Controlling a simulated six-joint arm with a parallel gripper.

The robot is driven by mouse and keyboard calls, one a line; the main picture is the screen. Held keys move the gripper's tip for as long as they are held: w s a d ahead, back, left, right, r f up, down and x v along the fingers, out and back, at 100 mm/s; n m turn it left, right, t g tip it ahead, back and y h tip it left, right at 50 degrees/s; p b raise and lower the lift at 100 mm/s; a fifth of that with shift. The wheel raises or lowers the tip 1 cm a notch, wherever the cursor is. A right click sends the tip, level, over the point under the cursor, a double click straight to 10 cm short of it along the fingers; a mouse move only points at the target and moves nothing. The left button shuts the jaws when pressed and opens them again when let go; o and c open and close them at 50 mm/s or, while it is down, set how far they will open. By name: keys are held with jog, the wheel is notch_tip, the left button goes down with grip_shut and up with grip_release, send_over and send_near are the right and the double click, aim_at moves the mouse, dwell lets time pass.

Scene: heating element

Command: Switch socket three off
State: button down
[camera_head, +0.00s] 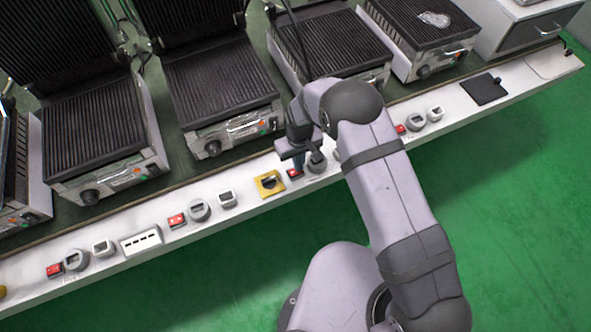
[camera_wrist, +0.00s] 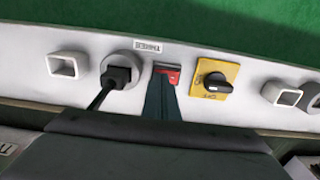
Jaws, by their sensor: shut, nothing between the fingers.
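A red rocker switch (camera_head: 295,173), the third red one from the left in the head view, sits on the white front panel (camera_head: 125,267). It also shows in the wrist view (camera_wrist: 174,77), partly covered by my fingertips. My gripper (camera_head: 299,165) is shut and empty, with its dark fingers pointing down at this switch. In the wrist view the fingertips (camera_wrist: 162,80) overlap the switch; I cannot tell whether they touch it or which way it is tipped. Beside it, a round grey socket (camera_wrist: 109,62) holds a black plug (camera_wrist: 118,76) with a cable.
A yellow plate with a black rotary knob (camera_head: 270,183) sits close beside the switch. Other red switches (camera_head: 177,220) and sockets (camera_head: 199,211) line the panel. Contact grills (camera_head: 222,85) stand behind it. The green floor (camera_head: 200,290) in front is clear.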

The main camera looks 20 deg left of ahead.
jog(key=shift+f+b, duration=0.3)
jog(key=shift+f, duration=0.1)
jog(key=shift+r, duration=0.2)
notch_tip(320, 180, up, 7)
jog(key=p, duration=0.5)
jog(key=shift+f, duration=0.15)
dwell(0.3)
dwell(0.4)
jog(key=s+d+f+g+h, duration=0.2)
jog(key=s+d, duration=0.6)
jog(key=s, duration=0.1)
jog(key=s+d+r+m+g+h, duration=0.1)
jog(key=s+d+r+g, duration=0.1)
jog(key=s+d+r, duration=0.45)
jog(key=s+d+r+m+y, duration=0.1)
jog(key=s+d+r+m, duration=0.25)
jog(key=d+r, duration=0.6)
jog(key=w+d+r+m+t+y, duration=0.2)
jog(key=w+d+r+m+t, duration=0.2)
jog(key=d+r, duration=0.3)
jog(key=shift+w+d+r, duration=0.25)
jog(key=shift+w+d, duration=0.05)
jog(key=shift+w, duration=0.55)
